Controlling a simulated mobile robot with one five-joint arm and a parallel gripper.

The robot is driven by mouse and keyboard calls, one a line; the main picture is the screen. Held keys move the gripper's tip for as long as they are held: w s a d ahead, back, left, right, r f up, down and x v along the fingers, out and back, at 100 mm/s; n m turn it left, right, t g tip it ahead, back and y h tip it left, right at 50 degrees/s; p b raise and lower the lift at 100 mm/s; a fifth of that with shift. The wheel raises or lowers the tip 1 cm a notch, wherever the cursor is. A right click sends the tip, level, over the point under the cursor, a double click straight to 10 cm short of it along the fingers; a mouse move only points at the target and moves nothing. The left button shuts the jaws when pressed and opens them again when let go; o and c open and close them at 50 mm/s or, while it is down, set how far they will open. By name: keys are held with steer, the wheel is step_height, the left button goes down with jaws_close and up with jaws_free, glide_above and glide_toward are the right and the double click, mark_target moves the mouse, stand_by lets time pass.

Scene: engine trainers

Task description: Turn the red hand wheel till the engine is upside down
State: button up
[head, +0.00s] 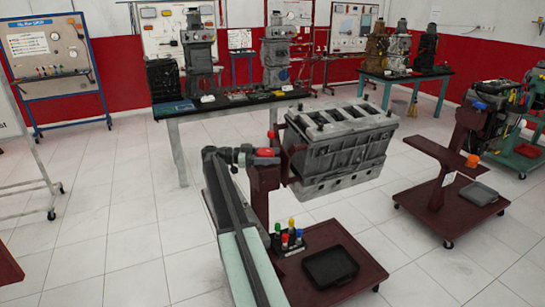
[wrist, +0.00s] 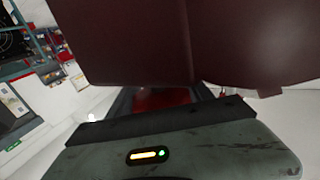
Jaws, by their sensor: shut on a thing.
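The grey engine block (head: 340,148) hangs on a dark red stand in the head view, tilted, with a row of openings on its upper face. The red hand wheel (head: 266,152) is at the left end of the stand's head. My gripper (head: 250,156) is at the wheel from the left and is shut on it. In the wrist view, red (wrist: 163,99) shows between the dark fingers of my gripper (wrist: 164,94). The fingertips and most of the wheel are hidden.
A workbench (head: 235,105) with engines stands behind. A second dark red stand (head: 440,195) is at the right.

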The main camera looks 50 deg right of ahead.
steer(key=o, duration=1.4)
steer(key=shift+s+d, duration=0.1)
steer(key=v, duration=0.8)
steer(key=shift+s, duration=0.1)
